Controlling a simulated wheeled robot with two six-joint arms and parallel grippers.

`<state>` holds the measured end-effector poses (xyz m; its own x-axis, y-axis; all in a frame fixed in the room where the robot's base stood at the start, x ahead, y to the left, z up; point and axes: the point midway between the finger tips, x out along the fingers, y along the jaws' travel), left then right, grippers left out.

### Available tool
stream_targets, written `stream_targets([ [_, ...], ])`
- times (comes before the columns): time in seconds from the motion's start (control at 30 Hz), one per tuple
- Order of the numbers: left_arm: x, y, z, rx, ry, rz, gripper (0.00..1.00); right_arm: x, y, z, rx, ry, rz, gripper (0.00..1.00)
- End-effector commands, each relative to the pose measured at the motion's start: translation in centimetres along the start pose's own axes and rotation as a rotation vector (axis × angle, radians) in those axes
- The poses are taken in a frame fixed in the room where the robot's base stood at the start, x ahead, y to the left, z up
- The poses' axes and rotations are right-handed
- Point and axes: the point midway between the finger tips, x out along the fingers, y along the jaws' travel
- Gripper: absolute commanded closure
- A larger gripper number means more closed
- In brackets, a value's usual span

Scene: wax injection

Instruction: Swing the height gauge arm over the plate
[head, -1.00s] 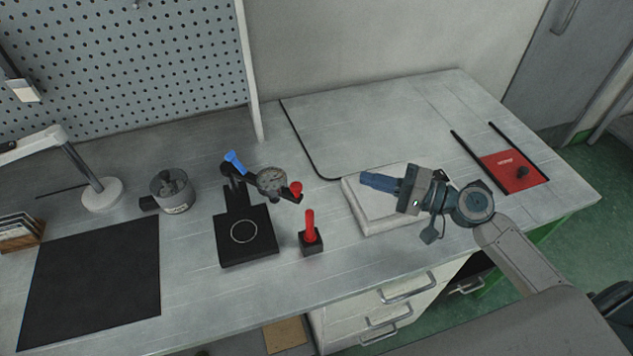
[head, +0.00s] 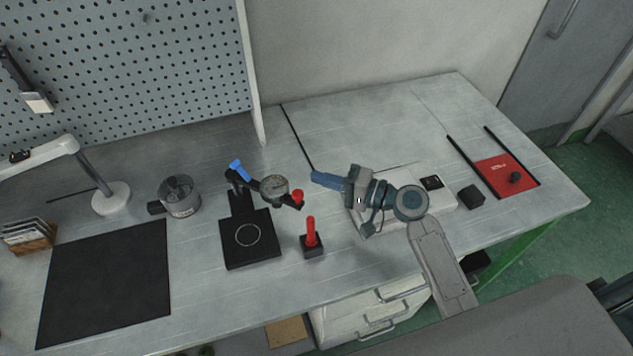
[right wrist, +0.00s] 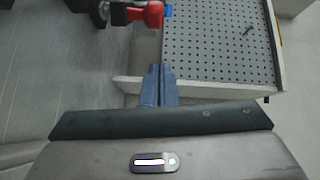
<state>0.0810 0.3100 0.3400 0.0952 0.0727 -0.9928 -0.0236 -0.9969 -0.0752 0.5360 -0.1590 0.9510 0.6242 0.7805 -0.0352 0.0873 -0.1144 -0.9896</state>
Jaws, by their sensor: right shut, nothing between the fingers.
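The height gauge stands on the bench with a black square plate (head: 262,254) that bears a pale ring. Its round dial (head: 274,188) sits on an arm that points right of the plate and ends in a red knob (head: 298,197). A blue lever (head: 238,170) tops the post. In the right wrist view the red knob (right wrist: 152,14) shows at the top, ahead of the fingers. My right gripper (head: 315,178) is shut and empty, just right of the red knob and apart from it; its fingertips (right wrist: 161,68) also show in the right wrist view. My left gripper is out of view.
A red-handled tool in a black block (head: 312,245) stands right of the plate. A grey pot (head: 180,200) and a black mat (head: 105,285) lie to the left. A white device (head: 440,200) sits partly behind my right arm, with a red tray (head: 505,178) farther right.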

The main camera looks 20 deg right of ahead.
Motion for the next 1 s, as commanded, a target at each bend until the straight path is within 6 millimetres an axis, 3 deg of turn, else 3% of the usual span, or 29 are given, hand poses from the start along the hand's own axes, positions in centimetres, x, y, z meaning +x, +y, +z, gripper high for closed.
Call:
stream_targets([
  [0.2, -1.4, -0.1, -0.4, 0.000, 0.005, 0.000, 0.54, 0.5, -0.2, 2.4, 0.002, 0.000, 0.001, 1.00],
  [0.67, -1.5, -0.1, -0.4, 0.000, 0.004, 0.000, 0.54, 0.6, 0.0, 3.0, 0.000, 0.000, 0.001, 1.00],
  [0.9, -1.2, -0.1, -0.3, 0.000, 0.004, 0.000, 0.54, 0.6, -0.3, 5.6, 0.001, 0.001, 0.000, 1.00],
  [1.0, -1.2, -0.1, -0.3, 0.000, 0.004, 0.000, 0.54, 0.6, -0.4, 5.7, 0.000, 0.000, 0.001, 1.00],
])
